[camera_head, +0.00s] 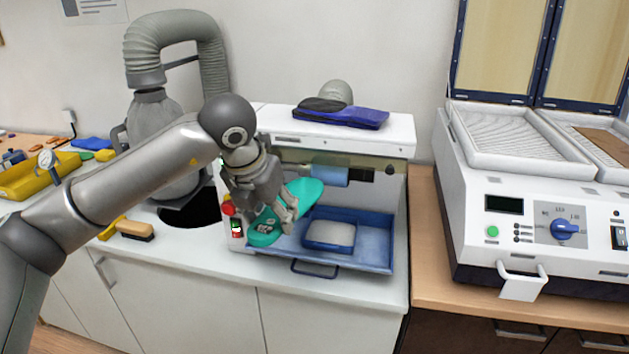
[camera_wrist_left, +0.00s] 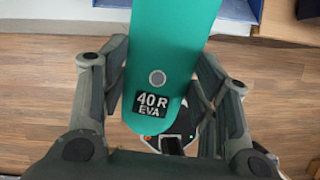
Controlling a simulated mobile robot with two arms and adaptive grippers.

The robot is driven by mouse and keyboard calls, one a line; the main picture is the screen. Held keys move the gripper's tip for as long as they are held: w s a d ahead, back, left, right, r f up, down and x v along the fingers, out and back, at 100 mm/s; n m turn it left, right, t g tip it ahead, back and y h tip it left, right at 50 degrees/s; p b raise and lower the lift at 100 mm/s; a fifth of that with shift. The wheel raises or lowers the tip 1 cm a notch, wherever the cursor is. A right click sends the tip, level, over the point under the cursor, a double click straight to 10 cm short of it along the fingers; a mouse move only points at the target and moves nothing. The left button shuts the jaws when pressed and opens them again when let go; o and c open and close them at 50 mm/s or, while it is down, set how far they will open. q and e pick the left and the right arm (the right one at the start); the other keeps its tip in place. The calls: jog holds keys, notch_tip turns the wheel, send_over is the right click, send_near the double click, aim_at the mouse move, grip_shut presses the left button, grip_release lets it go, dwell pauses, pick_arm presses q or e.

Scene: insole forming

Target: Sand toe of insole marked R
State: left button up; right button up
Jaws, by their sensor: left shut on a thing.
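The green insole (camera_head: 304,191) is marked "40 R EVA", which reads clearly in the left wrist view (camera_wrist_left: 172,50). My left gripper (camera_head: 284,208) is shut on it, with one finger along each side edge near the labelled end. The labelled end points toward the front left. The other end points up and right into the white sanding machine (camera_head: 397,136), close to its blue roller (camera_head: 330,174). I cannot tell whether insole and roller touch. In the wrist view the far end is cut off at the top. My right gripper is not in view.
A blue tray (camera_head: 375,249) with a pale-bottomed inner bin sits below the roller. A red button (camera_head: 228,208) is on the machine's left front. A brush (camera_head: 135,231) lies on the white counter. A press (camera_head: 480,170) stands at right.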

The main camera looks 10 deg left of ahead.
pick_arm(q)
jog(key=shift+a+b, duration=0.3)
jog(key=shift+b, duration=0.6)
dwell(1.4)
